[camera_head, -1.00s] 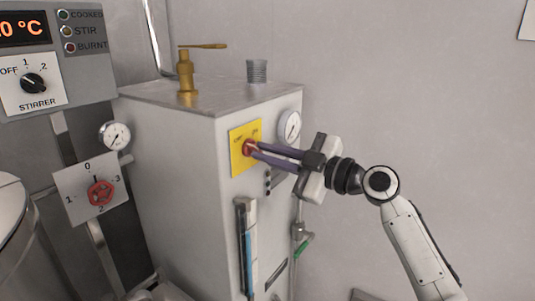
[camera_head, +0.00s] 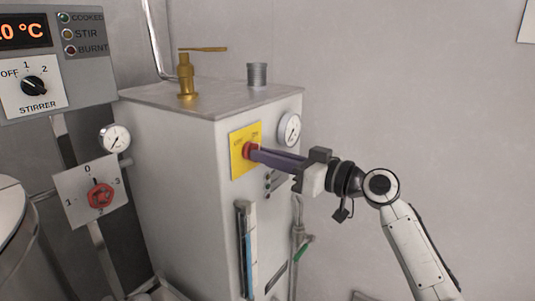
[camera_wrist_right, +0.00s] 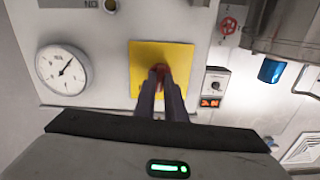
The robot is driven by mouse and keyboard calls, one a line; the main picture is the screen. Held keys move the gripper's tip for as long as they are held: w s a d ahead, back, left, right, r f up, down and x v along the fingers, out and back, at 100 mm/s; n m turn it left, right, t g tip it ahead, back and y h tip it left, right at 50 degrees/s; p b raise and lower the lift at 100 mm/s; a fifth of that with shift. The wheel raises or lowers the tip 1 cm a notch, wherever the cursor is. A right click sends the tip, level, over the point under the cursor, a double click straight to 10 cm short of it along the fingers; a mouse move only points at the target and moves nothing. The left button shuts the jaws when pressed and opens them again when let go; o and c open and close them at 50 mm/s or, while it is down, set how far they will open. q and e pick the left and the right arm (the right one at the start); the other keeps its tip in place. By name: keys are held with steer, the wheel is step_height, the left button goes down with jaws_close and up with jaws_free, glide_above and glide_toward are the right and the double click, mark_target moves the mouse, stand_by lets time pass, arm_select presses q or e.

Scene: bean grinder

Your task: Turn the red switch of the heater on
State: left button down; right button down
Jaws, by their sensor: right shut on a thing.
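The heater is the pale metal box (camera_head: 175,150) in the middle of the head view. Its red switch (camera_head: 249,150) sits on a yellow plate (camera_head: 238,162) on the front face. My right gripper (camera_head: 257,152) comes in from the right with its purple fingers shut on the red switch. In the right wrist view the fingertips (camera_wrist_right: 160,80) meet at the red switch (camera_wrist_right: 159,70) in front of the yellow plate (camera_wrist_right: 180,58), hiding part of the switch. The lettering on the plate is too small to read surely. My left gripper is not in view.
A round gauge (camera_head: 290,129) sits right beside the yellow plate. A brass valve (camera_head: 186,75) and a short grey pipe (camera_head: 257,74) stand on the heater's top. A red knob (camera_head: 100,195) and a stirrer panel (camera_head: 33,85) are at left.

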arm_select(q)
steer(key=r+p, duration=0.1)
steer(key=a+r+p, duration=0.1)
steer(key=p, duration=0.1)
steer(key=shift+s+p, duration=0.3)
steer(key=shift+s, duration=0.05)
arm_select(e)
steer(key=m, duration=0.7)
steer(key=shift+m, duration=0.4)
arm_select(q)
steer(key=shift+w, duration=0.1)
arm_select(e)
steer(key=c, duration=1.8)
jaws_free()
